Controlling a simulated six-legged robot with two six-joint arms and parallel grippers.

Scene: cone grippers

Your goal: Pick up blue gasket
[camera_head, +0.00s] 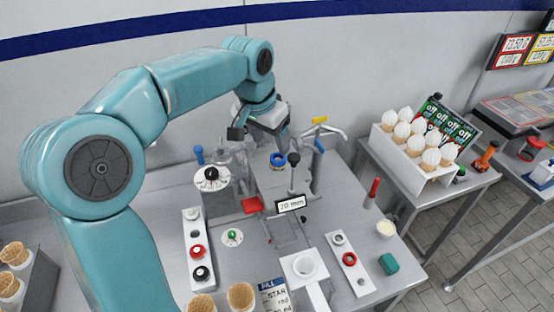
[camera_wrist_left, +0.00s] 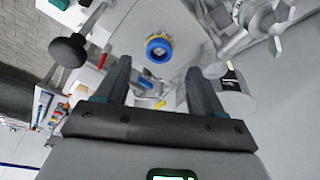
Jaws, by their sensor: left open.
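The blue gasket (camera_head: 278,160) is a small blue ring on a grey machine near the back of the table. In the left wrist view the blue gasket (camera_wrist_left: 159,48) shows as a blue ring with a yellow ring or edge, ahead of the fingers. My left gripper (camera_head: 262,128) hangs just above and to the left of it in the head view. In the left wrist view my left gripper (camera_wrist_left: 158,78) has its two dark fingers apart with nothing held between them. My right gripper shows in neither view.
A black-knobbed lever (camera_head: 293,162) stands close to the right of the gasket. A sign reading 70 mm (camera_head: 291,204) is in front. A rack of ice cream cones (camera_head: 415,145) stands on the right. A white strip with knobs (camera_head: 198,250) lies at front left.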

